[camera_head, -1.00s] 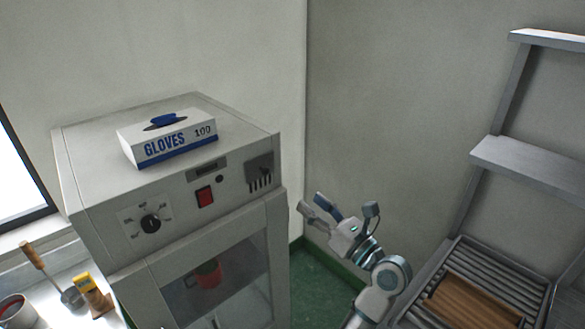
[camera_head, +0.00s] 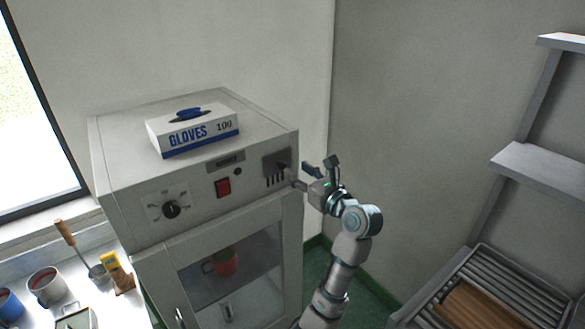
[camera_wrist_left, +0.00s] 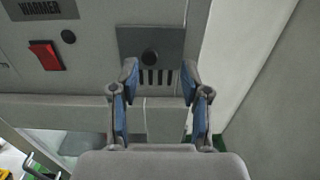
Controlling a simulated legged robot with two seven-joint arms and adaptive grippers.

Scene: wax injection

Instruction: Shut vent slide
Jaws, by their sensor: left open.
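Several dark vent slots (camera_wrist_left: 158,78) show uncovered just below the plate. My left gripper (camera_head: 301,176) is open and empty, close to the right front edge of the warmer. In the left wrist view its fingertips (camera_wrist_left: 159,75) lie either side of the slots, below the knob; contact cannot be told. My right gripper is not in view.
The warmer (camera_head: 130,160) carries a glove box (camera_head: 195,135), a red switch (camera_head: 223,187) and a dial (camera_head: 171,209). Mugs and tools stand on the left counter. A grey rack (camera_head: 540,175) stands at right.

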